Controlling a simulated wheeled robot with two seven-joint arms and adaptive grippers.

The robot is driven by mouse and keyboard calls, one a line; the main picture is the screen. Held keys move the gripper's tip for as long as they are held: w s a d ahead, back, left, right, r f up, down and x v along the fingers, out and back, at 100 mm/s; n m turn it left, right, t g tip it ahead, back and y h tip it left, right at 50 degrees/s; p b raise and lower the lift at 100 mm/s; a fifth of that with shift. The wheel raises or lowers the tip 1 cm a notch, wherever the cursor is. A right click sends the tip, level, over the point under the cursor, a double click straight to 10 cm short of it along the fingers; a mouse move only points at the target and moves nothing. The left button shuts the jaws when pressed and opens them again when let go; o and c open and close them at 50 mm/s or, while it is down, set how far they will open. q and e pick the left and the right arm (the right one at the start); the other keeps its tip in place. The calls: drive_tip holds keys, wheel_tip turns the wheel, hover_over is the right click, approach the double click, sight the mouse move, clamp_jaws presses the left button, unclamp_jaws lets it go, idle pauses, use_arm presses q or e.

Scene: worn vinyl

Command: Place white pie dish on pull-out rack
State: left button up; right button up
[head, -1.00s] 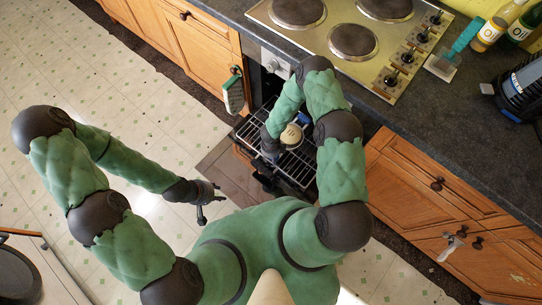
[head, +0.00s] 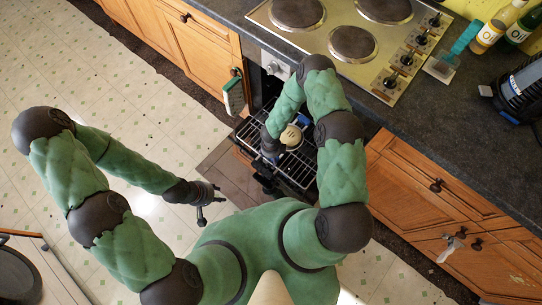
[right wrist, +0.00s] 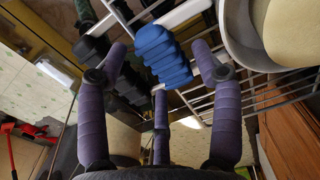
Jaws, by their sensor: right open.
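The white pie dish (head: 292,136) rests on the wire pull-out rack (head: 300,170) in the head view, partly hidden by my right arm. In the right wrist view its white rim (right wrist: 236,40) is at the upper right, with a pale cream surface inside; the rack's wires (right wrist: 270,97) run beneath it. My right gripper (right wrist: 165,70) is open, its purple fingers spread beside the dish and apart from it. A blue ribbed object (right wrist: 163,55) shows beyond the fingers; I cannot tell whether they touch it. My left gripper (head: 203,203) hangs over the floor away from the rack, its opening unclear.
The rack sticks out of the open oven below the hob (head: 352,42), above the lowered oven door (head: 228,170). Wooden cabinets (head: 430,200) flank it on the right. A green-and-white cloth-like item (head: 234,95) hangs to the left.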

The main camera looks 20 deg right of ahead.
wheel_tip(320, 180, up, 10)
drive_tip(key=r+p, duration=0.1)
drive_tip(key=p, duration=0.3)
drive_tip(key=s+a+r+n+y, duration=0.1)
drive_tip(key=s+a+r+n, duration=0.1)
drive_tip(key=n, duration=0.7)
drive_tip(key=s+a+r+n+y, duration=0.1)
drive_tip(key=s+a+r+n, duration=0.1)
drive_tip(key=s+r+n, duration=0.2)
drive_tip(key=s+a+r+n+y, duration=0.2)
drive_tip(key=s+n, duration=0.6)
drive_tip(key=n, duration=0.6)
drive_tip(key=shift+a+r+n, duration=0.3)
drive_tip(key=shift+a+r, duration=0.05)
drive_tip(key=shift+r, duration=0.2)
drive_tip(key=shift+f+b, duration=0.1)
drive_tip(key=shift+b, duration=0.2)
